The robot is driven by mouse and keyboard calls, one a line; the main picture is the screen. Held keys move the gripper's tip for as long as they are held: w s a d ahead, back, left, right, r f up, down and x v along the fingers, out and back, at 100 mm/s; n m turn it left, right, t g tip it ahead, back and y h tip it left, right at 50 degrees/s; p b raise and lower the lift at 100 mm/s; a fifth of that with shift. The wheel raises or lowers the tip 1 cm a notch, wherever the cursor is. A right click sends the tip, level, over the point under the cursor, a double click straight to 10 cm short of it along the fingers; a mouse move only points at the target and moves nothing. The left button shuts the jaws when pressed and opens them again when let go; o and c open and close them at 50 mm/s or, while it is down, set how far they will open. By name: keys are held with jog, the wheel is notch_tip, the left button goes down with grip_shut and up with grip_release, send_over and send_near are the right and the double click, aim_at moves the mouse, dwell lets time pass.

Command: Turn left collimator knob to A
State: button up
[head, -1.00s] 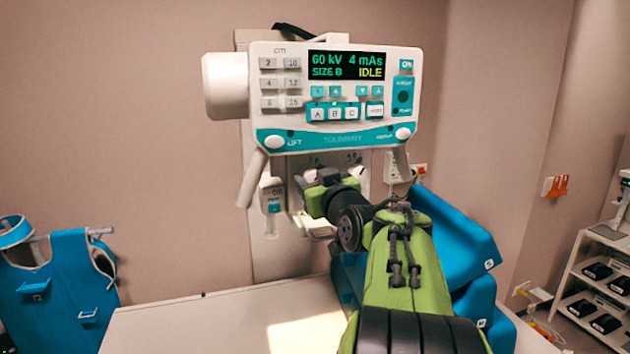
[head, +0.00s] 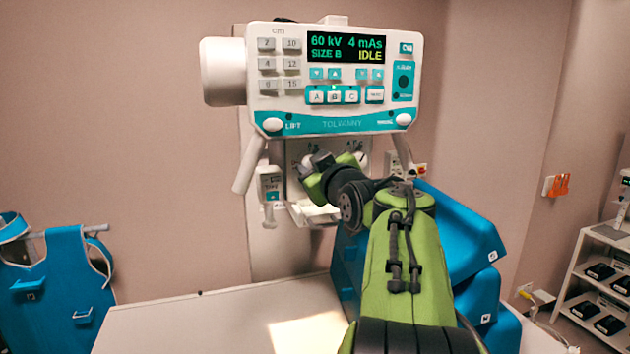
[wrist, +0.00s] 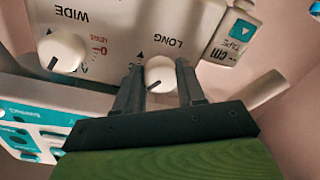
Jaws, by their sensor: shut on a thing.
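The left collimator knob is a white round knob (wrist: 160,74) by the upside-down word LONG in the wrist view. A dark pointer line on it runs to the lower left there. My gripper (wrist: 159,72) has one dark finger on each side of this knob and is shut on it. In the head view my gripper (head: 308,165) is at the collimator face under the control panel and hides part of the knobs. The setting letters around the held knob are not readable.
A second white knob (wrist: 62,52), marked WIDE, sits beside it. The control panel (head: 335,80) overhead reads SIZE B and IDLE. A TAPE unit (head: 270,185) hangs left of my gripper. Blue wedges (head: 465,235) stand right of my arm. The table (head: 220,325) is clear.

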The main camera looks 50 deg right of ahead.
jog(key=n+b, duration=0.4)
jog(key=n, duration=0.1)
jog(key=shift+f, duration=0.1)
jog(key=shift+n, duration=0.3)
dwell(0.4)
jog(key=o, duration=1)
jog(key=shift+o, duration=0.2)
jog(key=b+v, duration=0.2)
jog(key=v, duration=1.3)
jog(key=shift+s+a, duration=0.2)
jog(key=shift+s, duration=0.1)
